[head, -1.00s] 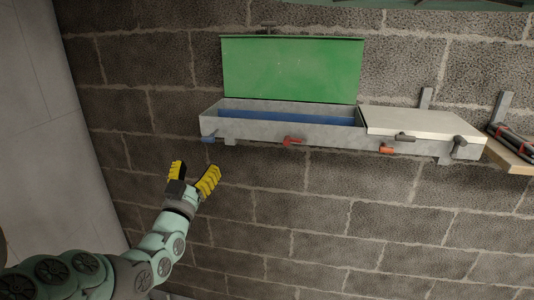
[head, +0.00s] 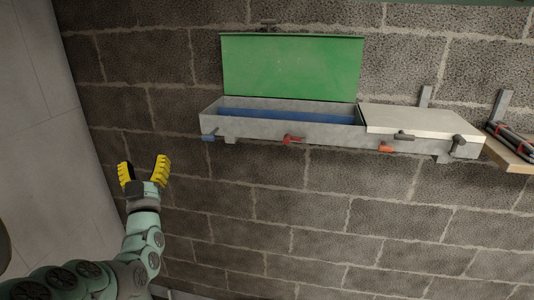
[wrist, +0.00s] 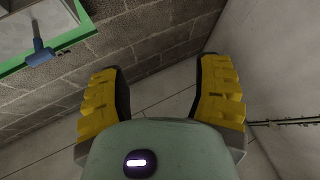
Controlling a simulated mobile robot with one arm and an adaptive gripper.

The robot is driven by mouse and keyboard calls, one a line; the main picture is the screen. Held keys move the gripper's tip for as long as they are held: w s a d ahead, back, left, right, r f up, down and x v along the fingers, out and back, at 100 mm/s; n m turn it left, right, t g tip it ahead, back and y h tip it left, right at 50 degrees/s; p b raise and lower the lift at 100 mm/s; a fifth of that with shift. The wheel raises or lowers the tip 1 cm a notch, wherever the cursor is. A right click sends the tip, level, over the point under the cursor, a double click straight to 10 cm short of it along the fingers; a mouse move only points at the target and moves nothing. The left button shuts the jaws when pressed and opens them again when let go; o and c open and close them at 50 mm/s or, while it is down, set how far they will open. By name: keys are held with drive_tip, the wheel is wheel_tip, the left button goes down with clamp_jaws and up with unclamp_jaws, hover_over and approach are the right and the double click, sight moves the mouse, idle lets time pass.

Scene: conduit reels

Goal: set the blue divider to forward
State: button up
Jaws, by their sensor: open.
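A long grey wall box (head: 330,131) has its green lid (head: 292,66) raised over the left section. A long blue strip (head: 285,115) shows inside that section; I cannot tell whether it is the divider or a lining. A small blue handle (head: 208,137) sticks out at the box's front left corner. It also shows at upper left in the wrist view (wrist: 40,50), pointing down from the box edge. My gripper (head: 143,165), with yellow fingers, is open and empty, left of and below the blue handle, apart from it. The wrist view shows its fingers spread (wrist: 160,68).
A red handle (head: 292,139), an orange handle (head: 387,149) and dark knobs (head: 459,142) sit along the box front. A pale lid (head: 408,118) covers the right section. A wooden shelf (head: 512,157) with dark items is at far right. Bare block wall lies below the box.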

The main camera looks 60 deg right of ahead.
drive_tip(key=w+a+n+t+y, duration=0.2)
drive_tip(key=a+n+y, duration=0.1)
drive_tip(key=a+y, duration=0.1)
drive_tip(key=w+a+f+n+t+y, duration=0.1)
drive_tip(key=a+n+t+y, duration=0.2)
drive_tip(key=a+y, duration=0.2)
drive_tip(key=w+a+n+t+y+p, duration=0.1)
drive_tip(key=w+a+n+t+y, duration=0.1)
drive_tip(key=a+y, duration=0.3)
drive_tip(key=shift+w+a+f+n, duration=0.35)
drive_tip(key=shift+a+n, duration=0.15)
drive_tip(key=shift+a, duration=0.45)
